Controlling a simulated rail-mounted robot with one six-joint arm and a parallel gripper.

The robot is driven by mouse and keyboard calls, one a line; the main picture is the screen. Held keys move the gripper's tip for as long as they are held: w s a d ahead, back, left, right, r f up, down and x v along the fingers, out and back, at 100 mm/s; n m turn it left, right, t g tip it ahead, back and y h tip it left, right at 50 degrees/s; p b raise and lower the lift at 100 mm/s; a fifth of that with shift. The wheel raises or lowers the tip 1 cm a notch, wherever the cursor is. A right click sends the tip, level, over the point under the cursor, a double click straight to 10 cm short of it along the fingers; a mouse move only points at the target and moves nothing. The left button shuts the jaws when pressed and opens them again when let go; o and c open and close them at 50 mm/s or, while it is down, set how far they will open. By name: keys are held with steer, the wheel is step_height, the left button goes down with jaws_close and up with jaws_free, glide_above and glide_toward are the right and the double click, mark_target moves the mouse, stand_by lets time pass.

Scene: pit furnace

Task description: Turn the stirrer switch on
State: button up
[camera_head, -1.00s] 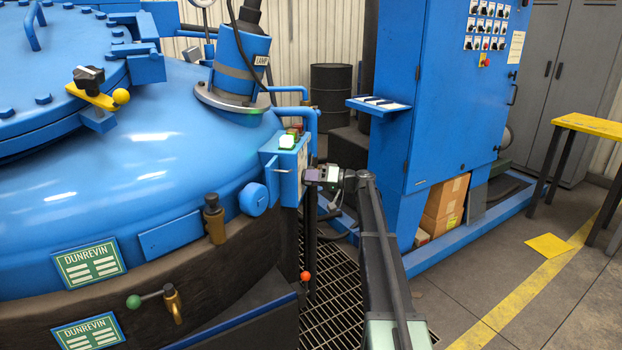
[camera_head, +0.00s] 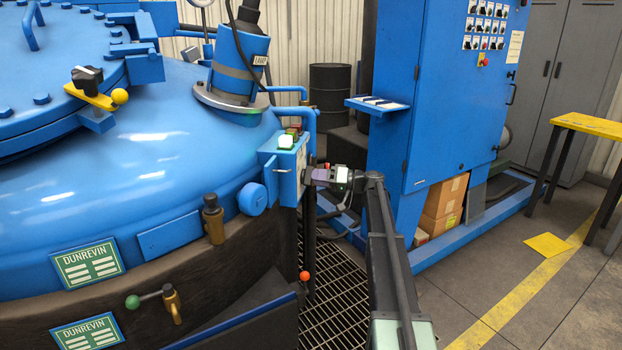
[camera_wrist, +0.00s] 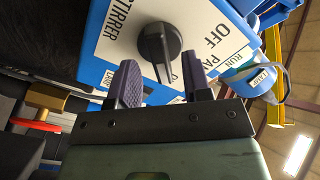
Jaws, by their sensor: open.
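The stirrer switch (camera_wrist: 158,48) is a black rotary knob on a white plate marked STIRRER, OFF and RUN, with another label partly hidden. Its grip bar points down in the wrist view, toward my gripper (camera_wrist: 161,72). The two dark fingers are open, one on each side of the bar's lower end. I cannot tell whether either finger touches it. In the head view my gripper (camera_head: 310,176) is at the right face of the small blue control box (camera_head: 285,165) on the furnace's side. The knob itself is hidden there.
The blue furnace (camera_head: 150,150) fills the left. A blue cabinet (camera_head: 435,130) with a small shelf (camera_head: 378,104) stands to the right. A red-ended lever (camera_head: 305,276) is below the box.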

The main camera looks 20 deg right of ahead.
steer(key=v, duration=0.8)
steer(key=shift+w+a, duration=0.1)
steer(key=s+a+f+m+g+h, duration=0.5)
steer(key=s+a+f+g+h, duration=0.35)
steer(key=s+a+f, duration=0.8)
steer(key=s+a+n+g+h, duration=0.2)
steer(key=s+a+n+h, duration=0.3)
steer(key=s+a, duration=1.2)
step_height(320, 180, up, 22)
steer(key=m+p, duration=0.1)
steer(key=p, duration=2.1)
steer(key=shift+w+d+f+h, duration=0.15)
steer(key=shift+w+d+h, duration=0.05)
steer(key=shift+d+h, duration=0.2)
